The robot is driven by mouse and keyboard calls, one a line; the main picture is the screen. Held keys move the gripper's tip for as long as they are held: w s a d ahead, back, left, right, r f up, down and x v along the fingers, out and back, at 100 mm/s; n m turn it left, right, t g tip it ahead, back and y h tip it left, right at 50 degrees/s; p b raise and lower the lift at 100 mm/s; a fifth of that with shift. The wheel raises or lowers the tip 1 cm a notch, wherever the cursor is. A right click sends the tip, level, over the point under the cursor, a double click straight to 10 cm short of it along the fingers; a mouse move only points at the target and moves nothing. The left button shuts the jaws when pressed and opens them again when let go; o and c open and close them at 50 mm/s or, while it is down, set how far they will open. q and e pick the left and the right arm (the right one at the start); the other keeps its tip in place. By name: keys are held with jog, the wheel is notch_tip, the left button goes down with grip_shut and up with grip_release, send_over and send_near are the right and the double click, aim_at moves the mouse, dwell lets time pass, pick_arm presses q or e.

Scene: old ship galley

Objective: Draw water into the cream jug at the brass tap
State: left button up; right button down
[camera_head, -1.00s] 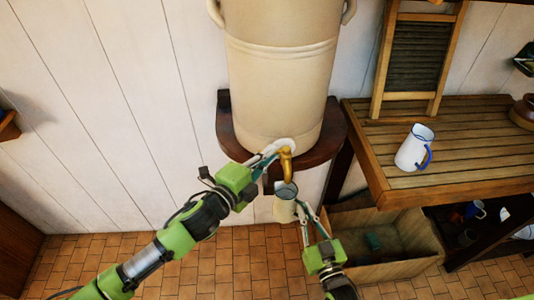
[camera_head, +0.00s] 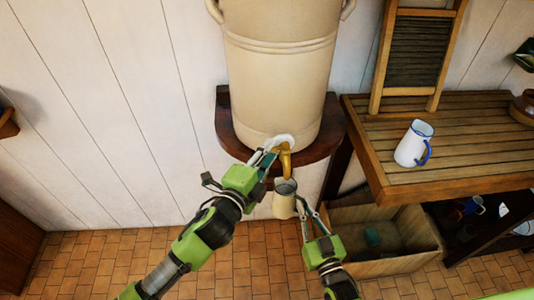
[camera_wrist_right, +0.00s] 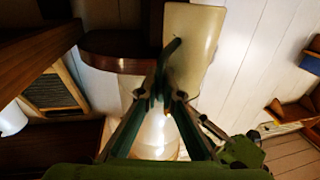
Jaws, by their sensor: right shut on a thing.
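The cream jug (camera_head: 284,206) hangs in the air with its mouth just under the spout of the brass tap (camera_head: 286,164). Its inside looks grey, and I cannot tell whether water is in it. My right gripper (camera_head: 304,208) is shut on the jug from its right side. In the right wrist view the fingers (camera_wrist_right: 165,98) partly hide a pale shape that looks like the jug (camera_wrist_right: 158,135). My left gripper (camera_head: 268,160) is at the left side of the tap, close to its top. The tap's handle is hidden there, and the finger gap is not clear.
The tap is on a large cream crock (camera_head: 281,75) standing on a dark wooden shelf (camera_head: 229,128). To the right is a slatted bench (camera_head: 460,150) with a white blue-rimmed jug (camera_head: 411,148) and a washboard (camera_head: 420,50). A wooden crate (camera_head: 385,268) is on the floor below.

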pick_arm(q)
jog(key=v, duration=1.2)
jog(key=shift+w, duration=0.1)
dwell(0.6)
jog(key=x, duration=1.2)
